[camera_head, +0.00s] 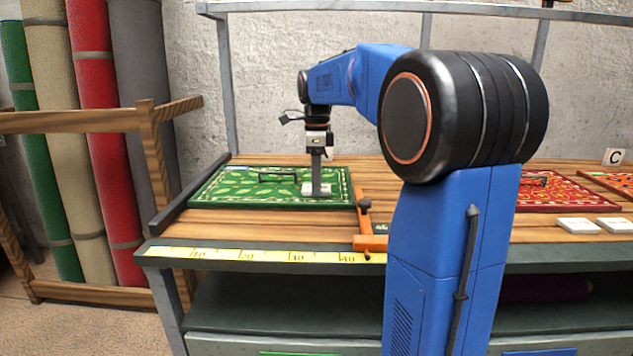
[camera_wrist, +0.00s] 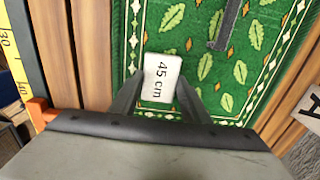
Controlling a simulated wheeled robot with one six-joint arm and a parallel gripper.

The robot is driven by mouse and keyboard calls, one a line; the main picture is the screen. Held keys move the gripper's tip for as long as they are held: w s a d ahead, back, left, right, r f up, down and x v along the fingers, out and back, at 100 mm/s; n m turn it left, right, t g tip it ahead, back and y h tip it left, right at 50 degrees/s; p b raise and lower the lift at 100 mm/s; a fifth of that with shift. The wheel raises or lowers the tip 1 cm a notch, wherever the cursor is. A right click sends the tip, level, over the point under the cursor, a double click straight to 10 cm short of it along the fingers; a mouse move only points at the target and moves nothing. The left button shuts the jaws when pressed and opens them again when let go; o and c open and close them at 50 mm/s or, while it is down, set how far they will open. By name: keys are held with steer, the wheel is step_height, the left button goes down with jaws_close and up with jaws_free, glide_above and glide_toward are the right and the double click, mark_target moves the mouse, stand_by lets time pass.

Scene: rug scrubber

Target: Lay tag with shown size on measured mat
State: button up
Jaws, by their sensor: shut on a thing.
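The green mat (camera_head: 225,190) with a leaf pattern lies on the left of the wooden bench, and fills much of the wrist view (camera_wrist: 205,40). My gripper (camera_head: 317,184) points down over its right front part. It is shut on a white tag (camera_head: 316,191) reading "45 cm", which shows between the fingers in the wrist view (camera_wrist: 162,78). The tag is flat, at or just above the mat; I cannot tell if they touch. An orange slider (camera_head: 365,222) stands at the mat's right edge, just past 40 on the yellow ruler (camera_head: 270,254).
A dark handle (camera_head: 278,176) lies on the mat behind my gripper. A dark rail (camera_head: 190,194) borders its left side. A red mat (camera_head: 545,190), two white tags (camera_head: 578,226) and a "C" card (camera_head: 614,157) are at right. Rolled rugs (camera_head: 95,130) stand at far left.

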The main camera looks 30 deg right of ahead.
steer(key=o, duration=1)
steer(key=shift+f, duration=0.15)
step_height(320, 180, up, 12)
steer(key=shift+r, duration=0.15)
stand_by(0.3)
